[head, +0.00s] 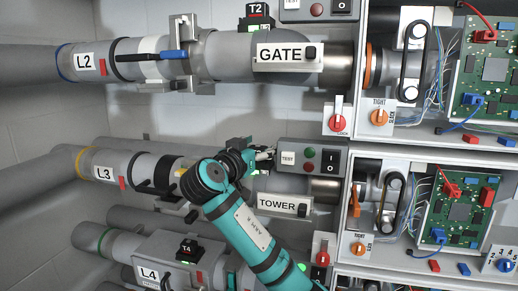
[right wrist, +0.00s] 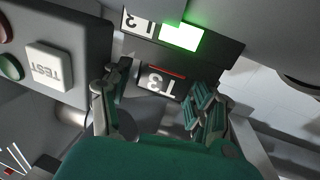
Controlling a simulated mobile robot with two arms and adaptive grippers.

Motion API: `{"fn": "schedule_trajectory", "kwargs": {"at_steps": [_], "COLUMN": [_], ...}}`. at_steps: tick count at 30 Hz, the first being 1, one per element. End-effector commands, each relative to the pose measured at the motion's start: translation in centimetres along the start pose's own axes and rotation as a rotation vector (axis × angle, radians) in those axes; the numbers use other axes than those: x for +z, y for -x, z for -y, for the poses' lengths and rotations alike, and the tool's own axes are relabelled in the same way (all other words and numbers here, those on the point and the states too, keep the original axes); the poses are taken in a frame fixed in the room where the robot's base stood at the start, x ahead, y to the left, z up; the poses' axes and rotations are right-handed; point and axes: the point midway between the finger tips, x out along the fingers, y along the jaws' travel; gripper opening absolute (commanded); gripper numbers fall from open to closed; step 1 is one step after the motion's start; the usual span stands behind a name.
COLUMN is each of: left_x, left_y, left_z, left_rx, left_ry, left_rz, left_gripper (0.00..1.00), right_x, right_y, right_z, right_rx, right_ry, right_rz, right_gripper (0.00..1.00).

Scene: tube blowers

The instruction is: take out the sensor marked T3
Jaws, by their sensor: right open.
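The sensor marked T3 (head: 240,144) is mostly hidden behind my right gripper in the head view. In the right wrist view the T3 sensor (right wrist: 163,82) is a black block with an upside-down white label and a red line. It sits at its dark holder (right wrist: 228,48), which has a lit green window (right wrist: 181,37) and a partly cut-off label. My right gripper (head: 264,155) is open. In the right wrist view its fingers (right wrist: 158,98) stand on either side of the sensor. Contact cannot be told. My left gripper is not in view.
A control box with a TEST button (head: 288,158) stands close beside the gripper. The TOWER pipe (head: 328,187) lies below it. Sensor T2 (head: 257,11) is above on the GATE pipe, and sensor T4 (head: 188,248) is below. Open cabinets with circuit boards (head: 455,208) are at right.

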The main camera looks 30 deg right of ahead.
Motion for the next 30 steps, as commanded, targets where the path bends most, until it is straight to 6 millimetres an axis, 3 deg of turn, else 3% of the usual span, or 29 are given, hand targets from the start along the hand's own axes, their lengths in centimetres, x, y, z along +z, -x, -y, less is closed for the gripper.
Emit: {"fn": "schedule_trajectory", "kwargs": {"at_steps": [6,17,30], "left_x": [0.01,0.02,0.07], "left_y": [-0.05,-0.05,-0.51], "left_z": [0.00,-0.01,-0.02], "left_rx": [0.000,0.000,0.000], "left_ry": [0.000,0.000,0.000], "left_rz": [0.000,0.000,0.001], "left_gripper": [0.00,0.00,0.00], "right_x": [0.10,0.07,-0.43], "right_y": [-0.07,-0.04,-0.04], "right_z": [0.03,0.02,0.02], "right_rx": [-0.001,-0.001,0.000], "right_ry": [0.000,0.000,-0.002], "right_rz": [0.000,0.000,-0.001], "right_gripper": [0.59,0.12,0.10]}}
